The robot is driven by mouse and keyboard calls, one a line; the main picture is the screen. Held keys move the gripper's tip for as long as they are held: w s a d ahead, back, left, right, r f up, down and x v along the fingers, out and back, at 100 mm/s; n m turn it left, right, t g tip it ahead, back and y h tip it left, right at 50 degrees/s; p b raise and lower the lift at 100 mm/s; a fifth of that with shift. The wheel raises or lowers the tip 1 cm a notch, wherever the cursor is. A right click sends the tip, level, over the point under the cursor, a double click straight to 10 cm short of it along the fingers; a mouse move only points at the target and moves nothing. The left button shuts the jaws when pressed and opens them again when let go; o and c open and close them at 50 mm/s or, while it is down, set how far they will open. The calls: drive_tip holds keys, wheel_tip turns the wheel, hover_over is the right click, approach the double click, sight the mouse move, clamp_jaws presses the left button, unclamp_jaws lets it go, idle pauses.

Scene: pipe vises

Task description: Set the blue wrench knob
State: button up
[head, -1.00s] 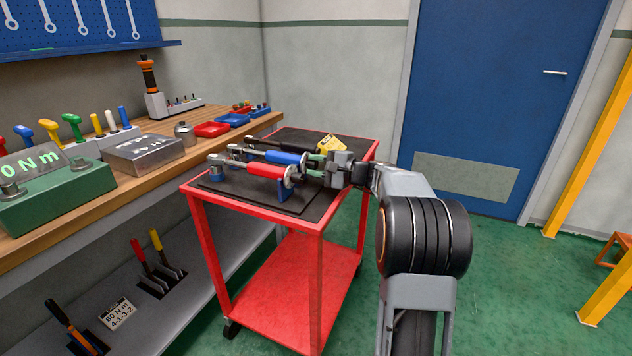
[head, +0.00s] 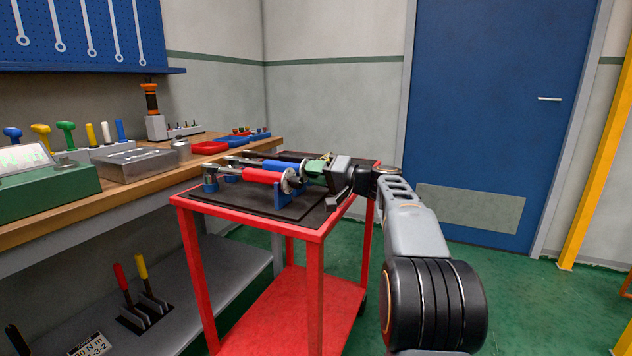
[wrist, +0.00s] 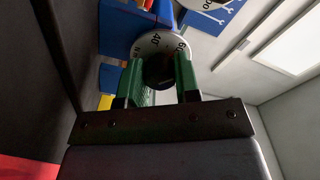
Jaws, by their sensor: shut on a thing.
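The blue wrench (head: 277,165) lies on the top of the red cart, behind the red wrench (head: 262,175). My gripper (head: 314,170) is at the right end of the blue wrench, its green fingers around that end. In the wrist view the two green fingers (wrist: 160,75) are shut on a dark round knob (wrist: 158,70). A white dial (wrist: 150,42) with the numbers 40 and 60 shows just behind the knob; its pointer reading cannot be told. The knob is hidden in the head view.
The red wrench's end dial (head: 289,181) sits close in front of my gripper. A blue holder (head: 283,194) stands on the cart's dark mat (head: 240,195). The wooden bench (head: 150,188) carries a green tester (head: 45,192). A card (head: 88,345) lies on the lower shelf.

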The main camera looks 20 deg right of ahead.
drive_tip(key=shift+f+n, duration=0.1)
drive_tip(key=shift+n, duration=0.5)
drive_tip(key=o, duration=0.9)
drive_tip(key=shift+o, duration=0.2)
drive_tip(key=p+v, duration=0.2)
drive_tip(key=v, duration=1.1)
drive_tip(key=shift+s+d+p, duration=0.25)
drive_tip(key=shift+s+p, duration=0.05)
drive_tip(key=shift+p, duration=0.05)
